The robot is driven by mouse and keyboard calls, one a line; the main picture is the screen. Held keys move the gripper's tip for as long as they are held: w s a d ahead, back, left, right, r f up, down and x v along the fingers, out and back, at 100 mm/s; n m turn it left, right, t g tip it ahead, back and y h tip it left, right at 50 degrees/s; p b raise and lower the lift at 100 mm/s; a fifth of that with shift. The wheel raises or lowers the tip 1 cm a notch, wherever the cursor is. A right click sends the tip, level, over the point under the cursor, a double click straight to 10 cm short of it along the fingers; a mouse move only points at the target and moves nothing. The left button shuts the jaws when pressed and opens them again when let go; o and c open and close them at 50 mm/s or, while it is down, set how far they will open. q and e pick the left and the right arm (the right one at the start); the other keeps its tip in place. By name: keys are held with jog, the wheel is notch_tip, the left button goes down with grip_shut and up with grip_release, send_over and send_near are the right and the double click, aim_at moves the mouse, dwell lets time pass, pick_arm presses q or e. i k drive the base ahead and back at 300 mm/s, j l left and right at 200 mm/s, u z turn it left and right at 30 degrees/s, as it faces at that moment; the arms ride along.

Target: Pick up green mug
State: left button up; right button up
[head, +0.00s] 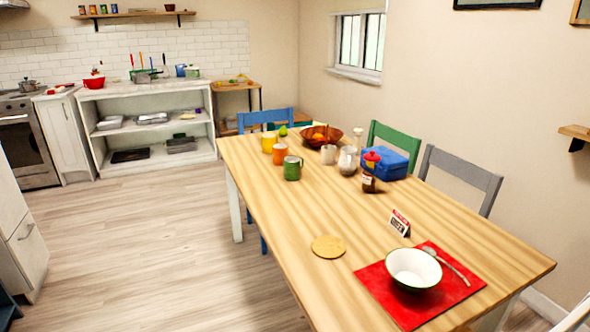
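The green mug (292,168) stands upright on the far half of the wooden table (330,213), close to its left edge. An orange mug (279,154) stands just behind it to the left, and a yellow mug (268,142) stands farther back. Neither of my grippers is in view, and nothing is touching the green mug.
Right of the mug stand pale cups, a dark jar (368,182) and a blue box (386,163). A bowl (413,269) sits on a red mat (462,287) at the near end. Chairs line the table's far and right sides. Floor left of the table is clear.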

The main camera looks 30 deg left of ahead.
aim_at(293, 164)
jog(key=j+z, duration=0.2)
jog(key=j, duration=0.55)
jog(key=j+z, duration=0.25)
jog(key=j, duration=0.55)
jog(key=j+z, duration=0.2)
jog(key=j, duration=0.55)
jog(key=k+j+z, duration=0.2)
jog(key=j, duration=0.55)
jog(key=i, duration=0.1)
